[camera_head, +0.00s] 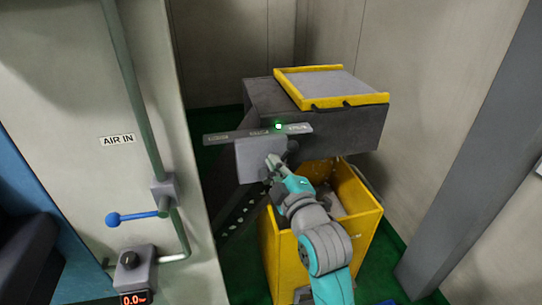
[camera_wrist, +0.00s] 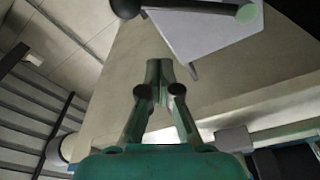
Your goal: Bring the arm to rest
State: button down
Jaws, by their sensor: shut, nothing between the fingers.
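My gripper (camera_head: 275,164) is in front of the grey box (camera_head: 257,158) on the dark machine, near a small dark handle at the box's right side. I cannot tell from the head view whether it touches the box. In the wrist view my gripper (camera_wrist: 160,72) has its fingers together with nothing between them. The pale box (camera_wrist: 205,32) and a dark bar with round ends (camera_wrist: 190,7) lie beyond the fingertips, with a visible gap. My teal and grey arm reaches up from the lower right of the head view.
A yellow bin (camera_head: 368,222) stands open below the dark machine body (camera_head: 345,130), close to my arm. A yellow-framed tray (camera_head: 350,102) lies on top. A grey post (camera_head: 470,170) stands right.

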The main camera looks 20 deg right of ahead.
jog(key=s+a+f+m+g, duration=0.15)
jog(key=s+f+m, duration=0.45)
jog(key=s+f, duration=1.4)
jog(key=s+f+m+g, duration=0.1)
jog(key=s+f+m, duration=0.1)
jog(key=s, duration=1.1)
jog(key=s+f+m+g, duration=0.1)
jog(key=s+m, duration=0.3)
jog(key=s, duration=0.8)
jog(key=shift+s+a+f, duration=0.2)
jog(key=shift+s+f, duration=0.2)
jog(key=shift+f, duration=0.15)
